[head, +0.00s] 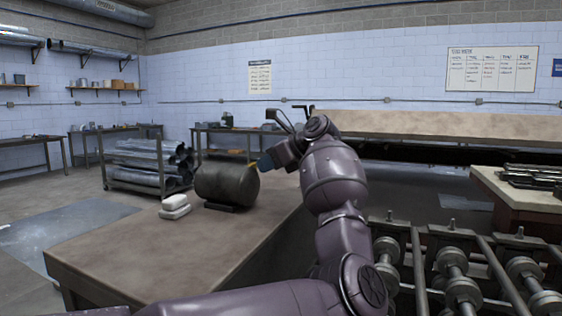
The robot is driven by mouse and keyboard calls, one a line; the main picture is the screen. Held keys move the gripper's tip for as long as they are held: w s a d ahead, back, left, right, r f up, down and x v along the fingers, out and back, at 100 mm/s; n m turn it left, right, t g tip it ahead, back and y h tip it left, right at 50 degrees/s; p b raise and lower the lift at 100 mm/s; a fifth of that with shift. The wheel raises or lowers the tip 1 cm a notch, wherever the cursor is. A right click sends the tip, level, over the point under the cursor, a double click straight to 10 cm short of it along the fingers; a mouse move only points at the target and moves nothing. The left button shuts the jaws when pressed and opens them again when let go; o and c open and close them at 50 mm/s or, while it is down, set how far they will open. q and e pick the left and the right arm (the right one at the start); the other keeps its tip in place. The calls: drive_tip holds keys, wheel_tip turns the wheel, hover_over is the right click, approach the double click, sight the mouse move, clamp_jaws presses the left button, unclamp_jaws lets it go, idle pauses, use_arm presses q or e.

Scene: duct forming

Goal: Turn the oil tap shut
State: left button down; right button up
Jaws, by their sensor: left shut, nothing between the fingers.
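A dark oil drum (226,184) lies on its side on a low stand on the brown bench, left of the middle of the head view. My left gripper (261,163) is at the drum's upper right end, reached over from the right by my purple arm. It is shut with nothing seen held in it. I cannot tell whether it touches the drum. The oil tap cannot be made out clearly; my gripper and wrist cover the area beside the drum's right end. My right gripper is not in view.
White folded cloths or pads (174,206) lie left of the drum on the bench (165,258). The bench front is clear. A roller machine (465,280) stands at the lower right. A rack of metal ducts (148,165) stands behind on the floor.

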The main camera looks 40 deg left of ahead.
use_arm(q)
drive_tip(key=shift+s+a, duration=0.25)
drive_tip(key=shift+a, duration=0.6)
